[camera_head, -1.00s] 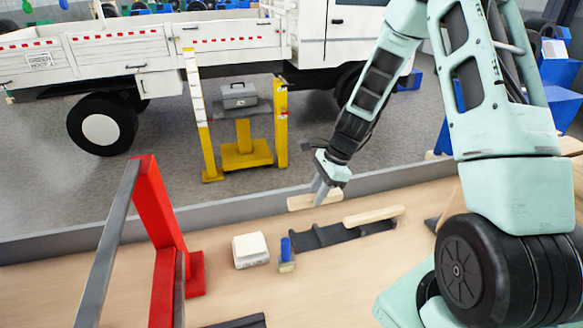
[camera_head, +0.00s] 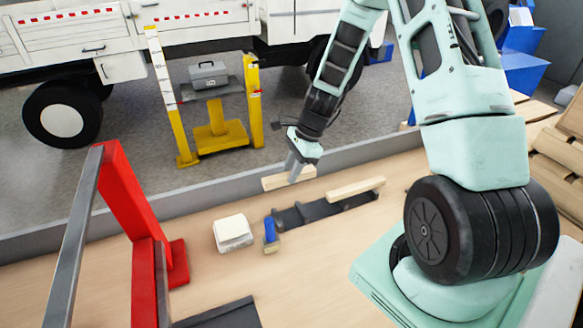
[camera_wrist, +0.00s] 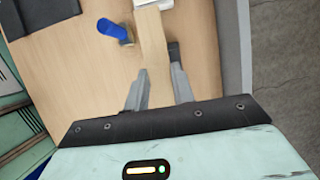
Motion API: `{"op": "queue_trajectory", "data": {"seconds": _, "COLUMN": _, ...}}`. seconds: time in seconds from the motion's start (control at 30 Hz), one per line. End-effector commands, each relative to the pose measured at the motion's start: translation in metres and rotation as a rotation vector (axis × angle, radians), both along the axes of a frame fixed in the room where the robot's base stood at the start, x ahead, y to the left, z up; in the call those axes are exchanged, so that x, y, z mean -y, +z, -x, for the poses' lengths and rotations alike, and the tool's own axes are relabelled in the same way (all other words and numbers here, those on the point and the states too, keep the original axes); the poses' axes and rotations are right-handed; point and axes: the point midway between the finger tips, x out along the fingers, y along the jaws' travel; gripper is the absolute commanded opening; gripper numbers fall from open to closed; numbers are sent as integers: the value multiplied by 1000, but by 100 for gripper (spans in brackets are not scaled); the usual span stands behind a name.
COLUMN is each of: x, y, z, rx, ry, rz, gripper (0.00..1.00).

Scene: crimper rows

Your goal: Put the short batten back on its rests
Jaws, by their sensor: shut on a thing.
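My gripper (camera_head: 291,176) is shut on a pale wooden batten (camera_head: 276,182), which looks like the short one. In the wrist view the batten (camera_wrist: 153,45) runs away from between the two fingers (camera_wrist: 160,88). In the head view it shows behind the black rests (camera_head: 292,216), near the bench's back edge, apart from them. Its height over the bench is hard to tell. Another pale batten (camera_head: 355,188) lies at the right part of the rests. The left part of the rests looks bare. In the wrist view a dark piece (camera_wrist: 174,50) shows beside the held batten.
A blue-handled tool (camera_head: 270,230) stands just left of the rests, with a white block (camera_head: 232,232) beyond it. A red frame (camera_head: 140,205) rises at the left. A dark flat piece (camera_head: 222,314) lies at the front. A grey ledge (camera_head: 200,190) bounds the bench's back.

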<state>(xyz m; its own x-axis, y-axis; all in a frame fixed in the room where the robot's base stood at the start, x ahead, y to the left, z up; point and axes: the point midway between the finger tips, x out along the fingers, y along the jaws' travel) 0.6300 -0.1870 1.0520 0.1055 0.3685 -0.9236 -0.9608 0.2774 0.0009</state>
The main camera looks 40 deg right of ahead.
Motion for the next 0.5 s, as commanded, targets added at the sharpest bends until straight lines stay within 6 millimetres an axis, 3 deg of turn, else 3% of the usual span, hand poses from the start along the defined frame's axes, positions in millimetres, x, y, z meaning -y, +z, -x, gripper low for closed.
{"op": "queue_trajectory", "data": {"seconds": 0.5, "x": 0, "y": -54, "z": 0, "rx": 0, "ry": 0, "rz": 0, "gripper": 0}}
